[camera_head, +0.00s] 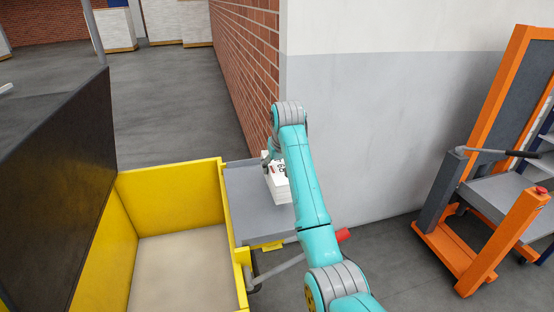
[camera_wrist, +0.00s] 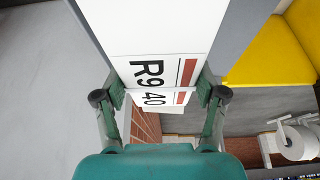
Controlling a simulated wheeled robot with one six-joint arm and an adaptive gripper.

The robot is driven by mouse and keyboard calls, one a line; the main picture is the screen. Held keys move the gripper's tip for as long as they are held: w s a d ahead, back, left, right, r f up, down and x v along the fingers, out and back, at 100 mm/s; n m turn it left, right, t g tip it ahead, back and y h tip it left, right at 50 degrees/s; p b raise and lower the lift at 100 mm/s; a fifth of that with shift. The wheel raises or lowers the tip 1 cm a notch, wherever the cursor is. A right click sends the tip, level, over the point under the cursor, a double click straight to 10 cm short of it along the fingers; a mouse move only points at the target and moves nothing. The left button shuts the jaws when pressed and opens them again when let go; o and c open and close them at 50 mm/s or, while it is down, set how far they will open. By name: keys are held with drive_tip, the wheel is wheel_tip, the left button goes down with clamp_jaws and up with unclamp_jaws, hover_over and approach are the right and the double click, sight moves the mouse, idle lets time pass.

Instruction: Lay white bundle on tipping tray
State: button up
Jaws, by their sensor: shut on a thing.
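The white bundle (camera_head: 279,186) is a white block with dark and red print. In the wrist view the bundle (camera_wrist: 150,30) reads "R9" and "40" beside a red stripe. My gripper (camera_wrist: 161,96) is shut on it, one finger on each side. In the head view my gripper (camera_head: 268,160) is partly hidden by my teal arm. The tipping tray (camera_head: 250,208) is a flat grey plate beside a yellow bin. The bundle is over the tray's right side; I cannot tell whether it touches the tray.
The yellow open bin (camera_head: 180,188) with a pale floor stands left of the tray, with a dark panel (camera_head: 70,170) at its left. A brick and grey wall (camera_head: 350,130) stands close behind and right. An orange-framed machine (camera_head: 450,240) is at the far right.

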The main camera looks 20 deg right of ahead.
drive_tip(key=shift+f, duration=2.05)
drive_tip(key=shift+f, duration=0.1)
drive_tip(key=o, duration=1.8)
drive_tip(key=shift+f, duration=0.15)
